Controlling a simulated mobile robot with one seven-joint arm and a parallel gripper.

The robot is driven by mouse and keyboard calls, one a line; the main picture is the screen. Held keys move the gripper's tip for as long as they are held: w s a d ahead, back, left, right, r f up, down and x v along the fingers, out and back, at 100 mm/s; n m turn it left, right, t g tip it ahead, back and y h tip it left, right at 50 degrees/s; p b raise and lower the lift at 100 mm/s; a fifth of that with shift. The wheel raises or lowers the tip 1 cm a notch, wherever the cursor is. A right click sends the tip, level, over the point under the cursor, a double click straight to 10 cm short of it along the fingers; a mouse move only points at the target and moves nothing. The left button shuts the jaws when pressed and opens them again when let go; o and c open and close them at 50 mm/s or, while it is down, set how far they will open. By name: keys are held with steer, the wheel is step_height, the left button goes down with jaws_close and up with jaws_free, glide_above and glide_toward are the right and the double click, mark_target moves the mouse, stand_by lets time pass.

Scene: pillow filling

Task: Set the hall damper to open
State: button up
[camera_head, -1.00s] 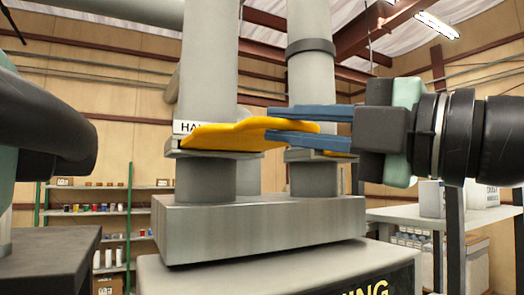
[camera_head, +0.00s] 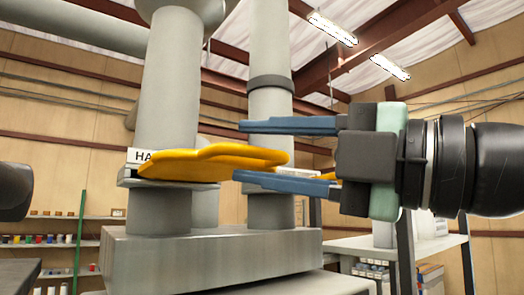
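The hall damper is a yellow paddle handle (camera_head: 200,163) on a grey plate on the left grey duct (camera_head: 172,85). A white label (camera_head: 142,156) starting "HA" shows just behind it; the rest of the label is hidden by the handle. The handle extends to the right, towards my gripper (camera_head: 238,152). My gripper comes in from the right with its two blue fingers spread wide, one above and one below the handle's right end. The fingers look clear of the handle, though depth is hard to judge.
A second grey duct (camera_head: 270,110) stands behind the fingers. Both ducts rise from a grey metal box (camera_head: 210,258). Shelves with small jars (camera_head: 50,239) stand at the left, and a shelf unit (camera_head: 350,246) stands at the right.

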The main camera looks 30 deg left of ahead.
steer(key=d+f+b, duration=0.2)
steer(key=d+b, duration=0.2)
steer(key=d, duration=0.8)
steer(key=shift+d+f, duration=0.15)
steer(key=shift+d, duration=0.2)
steer(key=shift+w, duration=0.15)
steer(key=w+a+f+m+t+h, duration=0.1)
steer(key=w+f+m+t+h, duration=0.2)
steer(key=w+f+m+t, duration=0.45)
steer(key=w+a+f+m+t+h, duration=0.1)
steer(key=w+f+m+t+h, duration=0.3)
steer(key=m+t, duration=0.7)
steer(key=s+d+r+m+t+h, duration=0.1)
steer(key=s+m+t+h, duration=0.3)
steer(key=m, duration=0.5)
steer(key=s+d+r+m+t+h, duration=0.1)
steer(key=s+d+m+t+h, duration=0.3)
steer(key=s+m+h, duration=0.4)
steer(key=shift+d+m+t+h, duration=0.3)
steer(key=shift+m+t+h, duration=0.2)
steer(key=shift+m, duration=0.25)
